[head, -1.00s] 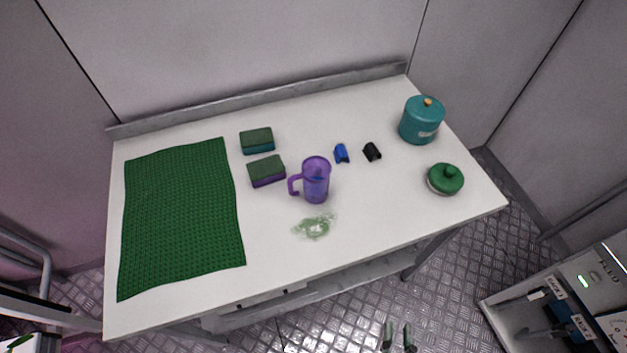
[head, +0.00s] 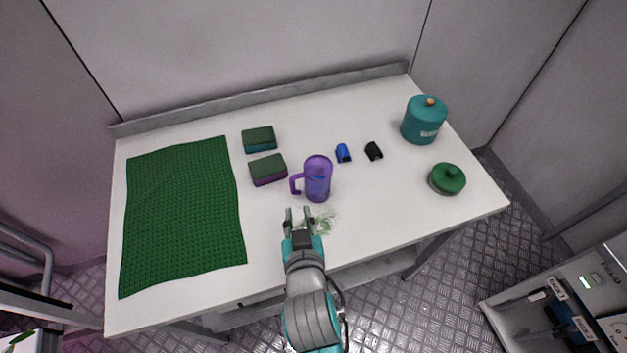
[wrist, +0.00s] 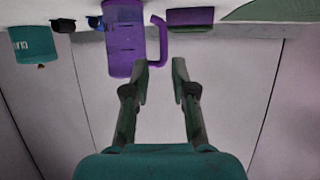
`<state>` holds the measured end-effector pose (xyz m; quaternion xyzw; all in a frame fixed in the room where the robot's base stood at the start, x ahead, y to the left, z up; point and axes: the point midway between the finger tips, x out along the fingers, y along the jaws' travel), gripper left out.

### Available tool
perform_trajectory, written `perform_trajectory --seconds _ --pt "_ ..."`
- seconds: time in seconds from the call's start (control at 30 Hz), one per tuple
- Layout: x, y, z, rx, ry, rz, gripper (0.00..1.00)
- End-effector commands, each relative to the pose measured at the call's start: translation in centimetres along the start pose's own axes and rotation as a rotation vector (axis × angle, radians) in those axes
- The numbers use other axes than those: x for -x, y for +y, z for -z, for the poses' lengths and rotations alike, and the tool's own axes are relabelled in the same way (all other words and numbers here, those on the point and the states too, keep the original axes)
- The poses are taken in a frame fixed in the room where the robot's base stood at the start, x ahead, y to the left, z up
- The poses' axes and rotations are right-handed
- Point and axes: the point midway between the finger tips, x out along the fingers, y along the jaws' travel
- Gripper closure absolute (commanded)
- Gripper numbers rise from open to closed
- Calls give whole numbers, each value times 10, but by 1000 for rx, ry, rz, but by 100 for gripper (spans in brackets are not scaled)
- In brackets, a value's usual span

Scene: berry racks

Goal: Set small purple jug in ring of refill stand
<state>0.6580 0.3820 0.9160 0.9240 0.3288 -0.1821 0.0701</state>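The small purple jug (head: 318,180) stands upright on the white table, its handle toward the left in the head view. It looks see-through. It also shows upside down in the wrist view (wrist: 124,42), with the handle beside it. My gripper (head: 297,211) is open and empty, just short of the jug, toward the table's front edge. In the wrist view my fingertips (wrist: 160,66) are apart, with the jug's handle beyond them and nothing between them. I cannot make out a refill stand with a ring in these frames.
Two sponges (head: 268,170) lie left of the jug, beside a green mat (head: 183,215). Blue (head: 343,153) and black (head: 374,151) clips, a teal canister (head: 421,124) and a green-lidded pot (head: 447,179) are to the right. A pale green smear (head: 326,220) lies near my gripper. A labelled unit (head: 570,300) stands lower right.

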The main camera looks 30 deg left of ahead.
Motion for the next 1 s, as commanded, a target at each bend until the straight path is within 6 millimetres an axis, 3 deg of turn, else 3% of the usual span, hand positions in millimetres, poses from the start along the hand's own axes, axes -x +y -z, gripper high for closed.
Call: perform_trajectory --seconds 0.3,0.57,0.83,1.0 --pt "-42 -1 2 -1 0 1 74" --pt "-60 -2 3 -1 0 0 74" --pt "-95 -4 9 0 -1 1 74" --pt "-106 -5 10 -1 0 1 74"
